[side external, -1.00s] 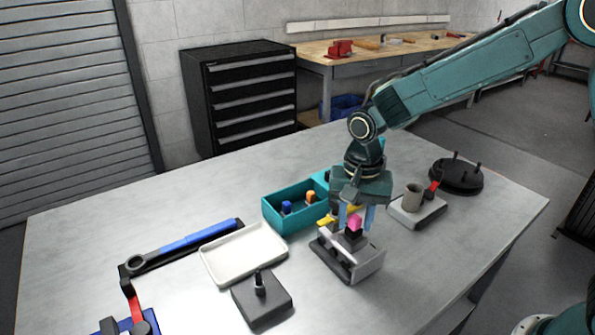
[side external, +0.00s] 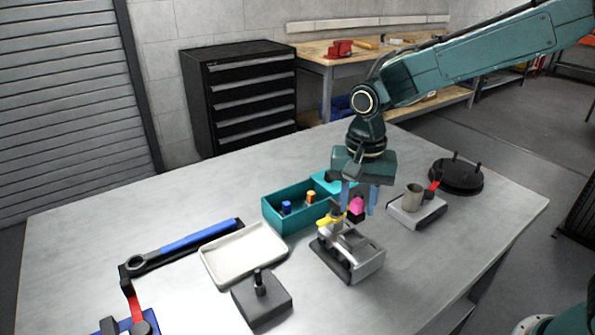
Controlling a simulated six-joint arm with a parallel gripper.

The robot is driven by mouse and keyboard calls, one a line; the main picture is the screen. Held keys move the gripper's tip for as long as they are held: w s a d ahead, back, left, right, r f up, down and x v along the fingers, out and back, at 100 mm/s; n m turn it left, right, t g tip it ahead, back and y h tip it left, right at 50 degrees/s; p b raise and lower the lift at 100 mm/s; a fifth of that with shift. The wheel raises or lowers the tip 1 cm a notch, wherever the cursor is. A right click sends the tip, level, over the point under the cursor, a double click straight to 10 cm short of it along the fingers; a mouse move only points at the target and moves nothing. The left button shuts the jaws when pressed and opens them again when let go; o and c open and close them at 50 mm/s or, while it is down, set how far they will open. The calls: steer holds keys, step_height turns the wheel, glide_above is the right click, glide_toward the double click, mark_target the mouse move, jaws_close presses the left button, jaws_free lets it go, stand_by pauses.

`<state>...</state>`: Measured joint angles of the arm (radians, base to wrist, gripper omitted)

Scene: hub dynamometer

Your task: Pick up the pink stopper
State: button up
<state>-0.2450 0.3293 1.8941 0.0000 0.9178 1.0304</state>
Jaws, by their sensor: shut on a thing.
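The pink stopper (side external: 357,205) is between the blue fingers of my gripper (side external: 358,210), which is shut on it. A dark part shows just under the pink. The stopper appears raised above the grey metal fixture (side external: 368,262), which stands on the table with a yellow-handled piece (side external: 332,220) at its upper left. The fingers point down, and the far side of the stopper is hidden.
A teal bin (side external: 281,223) with blue and orange pieces stands behind left. A white tray (side external: 217,270) and a dark block with a post (side external: 262,305) lie left. A grey cup on a base (side external: 413,198) and a black pegged disc (side external: 455,180) stand right. The front right table is clear.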

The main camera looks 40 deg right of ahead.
steer(key=shift+r, duration=1)
